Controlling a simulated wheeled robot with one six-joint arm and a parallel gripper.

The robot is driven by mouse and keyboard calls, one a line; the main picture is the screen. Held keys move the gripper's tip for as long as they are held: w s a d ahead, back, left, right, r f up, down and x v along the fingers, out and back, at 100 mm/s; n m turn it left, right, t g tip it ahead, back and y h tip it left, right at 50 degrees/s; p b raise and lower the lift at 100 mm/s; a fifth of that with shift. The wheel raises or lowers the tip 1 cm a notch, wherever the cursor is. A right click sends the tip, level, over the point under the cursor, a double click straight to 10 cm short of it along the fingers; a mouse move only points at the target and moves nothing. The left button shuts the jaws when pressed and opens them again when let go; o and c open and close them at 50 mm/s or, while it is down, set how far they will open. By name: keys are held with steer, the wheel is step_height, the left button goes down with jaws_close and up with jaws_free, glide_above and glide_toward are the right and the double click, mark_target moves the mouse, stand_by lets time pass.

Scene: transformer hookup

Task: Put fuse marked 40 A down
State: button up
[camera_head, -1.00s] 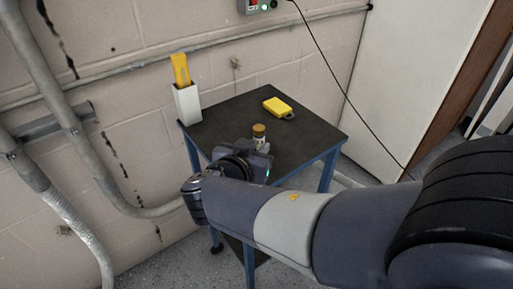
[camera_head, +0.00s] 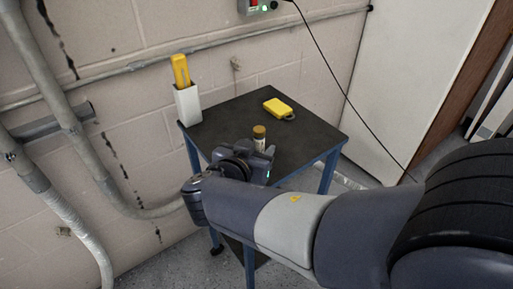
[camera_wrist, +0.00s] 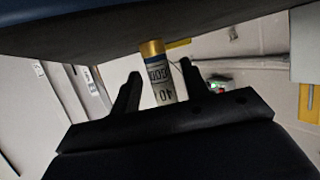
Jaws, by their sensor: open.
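The fuse (camera_head: 259,138), a pale cylinder with a brass-coloured cap, stands upright on the dark table top (camera_head: 225,118) near its front edge. In the wrist view the fuse (camera_wrist: 160,82) shows the mark 40, and its brass end meets the dark table surface at the top of the picture. My gripper (camera_head: 263,152) is at the fuse from the front. In the wrist view its two fingers (camera_wrist: 160,74) are open on either side of the fuse, with a gap showing. The fuse's lower part is hidden by my gripper in the head view.
A yellow device (camera_head: 278,108) with a grey loop lies at the back right of the table. A white holder (camera_head: 188,104) with a yellow item (camera_head: 180,70) in it stands at the back left corner. A wall box (camera_head: 258,6) with a cable is above. The table's middle is clear.

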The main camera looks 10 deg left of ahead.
steer(key=v, duration=1.2)
steer(key=shift+c, duration=0.7)
